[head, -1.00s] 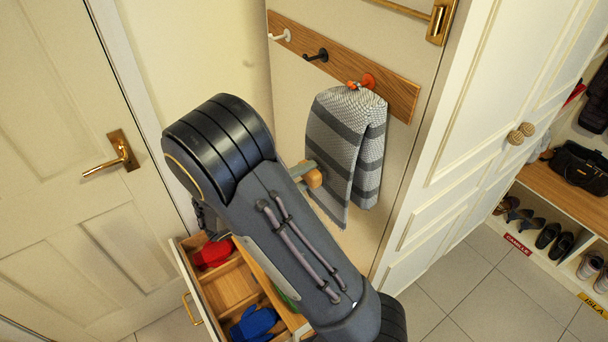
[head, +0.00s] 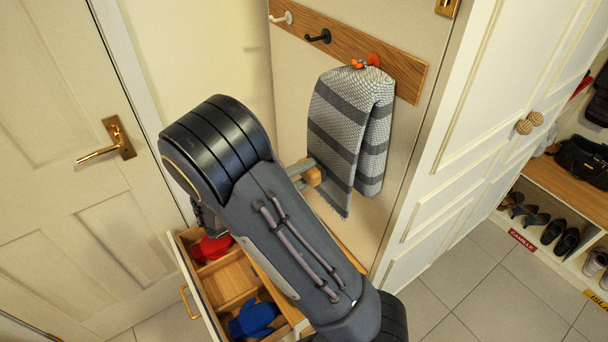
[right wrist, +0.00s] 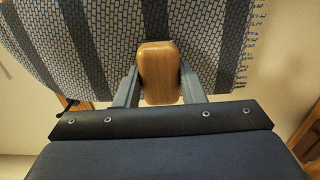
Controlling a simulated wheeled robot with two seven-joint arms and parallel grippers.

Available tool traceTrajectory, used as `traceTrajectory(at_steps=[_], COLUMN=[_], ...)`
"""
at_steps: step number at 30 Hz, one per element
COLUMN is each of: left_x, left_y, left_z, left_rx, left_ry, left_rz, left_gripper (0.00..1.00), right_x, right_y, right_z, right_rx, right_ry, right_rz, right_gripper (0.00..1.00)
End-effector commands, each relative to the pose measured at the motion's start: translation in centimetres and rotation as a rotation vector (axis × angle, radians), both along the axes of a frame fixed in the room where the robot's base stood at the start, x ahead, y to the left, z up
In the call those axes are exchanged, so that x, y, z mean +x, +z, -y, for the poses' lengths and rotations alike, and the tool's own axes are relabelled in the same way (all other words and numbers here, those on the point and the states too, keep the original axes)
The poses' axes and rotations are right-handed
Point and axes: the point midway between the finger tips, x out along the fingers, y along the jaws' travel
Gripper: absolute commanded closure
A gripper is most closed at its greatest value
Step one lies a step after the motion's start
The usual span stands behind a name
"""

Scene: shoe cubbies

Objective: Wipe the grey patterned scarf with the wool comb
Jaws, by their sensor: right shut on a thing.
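The grey patterned scarf (head: 340,130) hangs from an orange-red hook on a wooden rail, with dark grey stripes across it. In the right wrist view the scarf (right wrist: 105,45) fills the upper part. My right gripper (head: 306,172) is shut on the wool comb (head: 313,176), a small block with a light wooden back. In the right wrist view the comb (right wrist: 158,72) sits between the fingers, right in front of the scarf. Its far side is hidden, so I cannot tell whether it touches the cloth. My left gripper is not in view.
A wooden hook rail (head: 404,75) holds a white and a black hook, both empty. An open drawer (head: 196,288) below holds red and blue items, partly hidden by my right arm. A white cabinet (head: 480,120) stands close on the right.

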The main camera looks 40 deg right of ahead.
Motion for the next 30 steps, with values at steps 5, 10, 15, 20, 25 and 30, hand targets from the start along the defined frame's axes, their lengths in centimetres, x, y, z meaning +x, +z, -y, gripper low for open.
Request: traceTrajectory(at_steps=[5, 10, 15, 20, 25, 30], left_x=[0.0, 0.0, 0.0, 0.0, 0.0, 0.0], left_y=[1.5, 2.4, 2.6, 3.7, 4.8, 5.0], left_z=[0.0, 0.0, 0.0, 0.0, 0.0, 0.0], left_rx=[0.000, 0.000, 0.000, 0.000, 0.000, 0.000], left_ry=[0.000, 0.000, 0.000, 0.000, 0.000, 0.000], left_rz=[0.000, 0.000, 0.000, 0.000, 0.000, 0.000], left_gripper=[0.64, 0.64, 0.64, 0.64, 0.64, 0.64], right_x=[0.0, 0.0, 0.0, 0.0, 0.0, 0.0], right_y=[1.9, 3.1, 3.5, 4.8, 6.3, 6.6], right_z=[-0.1, -0.2, -0.2, -0.2, -0.1, 0.0], right_rx=[-0.001, -0.001, -0.001, 0.000, -0.001, -0.001], right_ry=[0.001, 0.001, 0.001, 0.001, 0.001, 0.001], right_rz=[0.000, 0.001, 0.001, 0.002, 0.001, 0.000], right_gripper=[0.82, 0.82, 0.82, 0.82, 0.82, 0.82])
